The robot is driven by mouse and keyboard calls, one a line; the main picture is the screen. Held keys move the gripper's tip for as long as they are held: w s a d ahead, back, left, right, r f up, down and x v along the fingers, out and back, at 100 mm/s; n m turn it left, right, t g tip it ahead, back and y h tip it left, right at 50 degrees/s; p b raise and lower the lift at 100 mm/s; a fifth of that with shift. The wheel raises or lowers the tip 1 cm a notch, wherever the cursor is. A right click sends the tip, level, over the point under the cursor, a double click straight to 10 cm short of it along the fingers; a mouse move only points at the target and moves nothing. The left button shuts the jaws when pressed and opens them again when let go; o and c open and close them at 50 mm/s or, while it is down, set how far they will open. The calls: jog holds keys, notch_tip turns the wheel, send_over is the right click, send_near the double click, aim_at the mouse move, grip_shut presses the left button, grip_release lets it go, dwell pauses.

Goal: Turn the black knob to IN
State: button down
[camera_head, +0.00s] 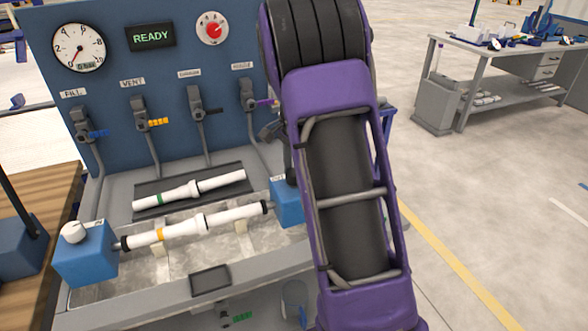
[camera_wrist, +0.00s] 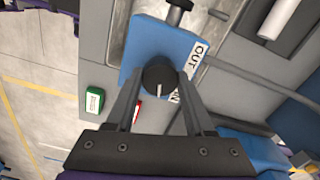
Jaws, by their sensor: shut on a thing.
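The black knob (camera_wrist: 157,76) sits on a blue box (camera_wrist: 150,42) in the wrist view. My gripper (camera_wrist: 161,84) is shut on it, with one finger on each side. A short white mark on the knob points down in the wrist view. The OUT label (camera_wrist: 196,59) is to the upper right of the knob. The IN label (camera_wrist: 174,95) is to its lower right, partly hidden by a finger. In the head view the same blue box (camera_head: 288,205) shows beside my arm.
A white pipe with a yellow band (camera_head: 160,234) lies between two blue boxes. Another white pipe with a green band (camera_head: 213,187) lies behind. The blue panel has a gauge (camera_head: 78,48), a READY display (camera_head: 151,37) and several valves.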

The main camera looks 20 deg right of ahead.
jog(key=shift+c, duration=1.4)
grip_release()
notch_tip(320, 180, up, 18)
jog(key=p, duration=0.2)
jog(key=shift+f, duration=0.25)
